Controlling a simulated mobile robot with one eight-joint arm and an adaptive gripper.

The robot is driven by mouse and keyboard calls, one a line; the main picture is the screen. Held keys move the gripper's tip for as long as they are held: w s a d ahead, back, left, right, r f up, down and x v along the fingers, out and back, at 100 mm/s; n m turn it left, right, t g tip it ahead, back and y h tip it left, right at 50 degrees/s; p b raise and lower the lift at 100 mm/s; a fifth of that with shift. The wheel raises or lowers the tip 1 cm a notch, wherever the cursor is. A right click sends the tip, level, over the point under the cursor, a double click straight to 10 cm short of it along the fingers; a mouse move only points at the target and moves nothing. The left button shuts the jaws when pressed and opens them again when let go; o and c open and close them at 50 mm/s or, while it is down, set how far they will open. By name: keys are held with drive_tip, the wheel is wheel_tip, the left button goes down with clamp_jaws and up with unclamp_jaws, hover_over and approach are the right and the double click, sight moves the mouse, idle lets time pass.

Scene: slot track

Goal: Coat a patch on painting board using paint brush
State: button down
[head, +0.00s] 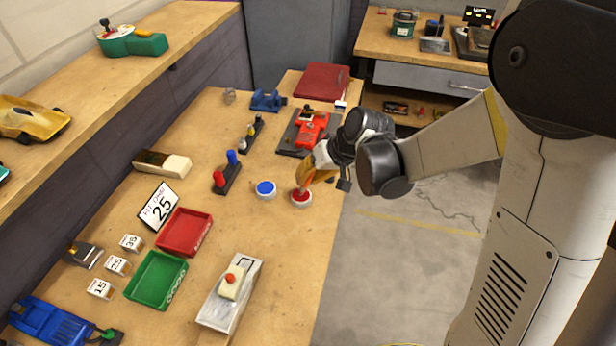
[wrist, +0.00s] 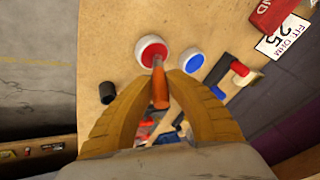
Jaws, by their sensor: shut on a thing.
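My gripper (head: 314,172) is shut on a paint brush, and its yellow fingers close around the orange-brown handle (wrist: 160,88) in the wrist view. The brush points down, its tip at the red paint pot (head: 301,198). Whether the bristles touch the paint is hard to tell. The red pot (wrist: 152,48) is a white round cup near the table's right edge. A pale grey board (head: 216,312) lies flat at the front of the table, with a small dark-outlined patch (head: 246,263) at its far end. A cream block with a red knob (head: 232,284) sits on it.
A blue paint pot (head: 265,189) stands just left of the red one. A red tray (head: 185,233), a green tray (head: 157,279) and number cards lie to the left. A red car on a dark plate (head: 309,130) is behind my gripper. Table between pots and board is clear.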

drive_tip(key=shift+r+p, duration=2.5)
drive_tip(key=shift+r, duration=0.95)
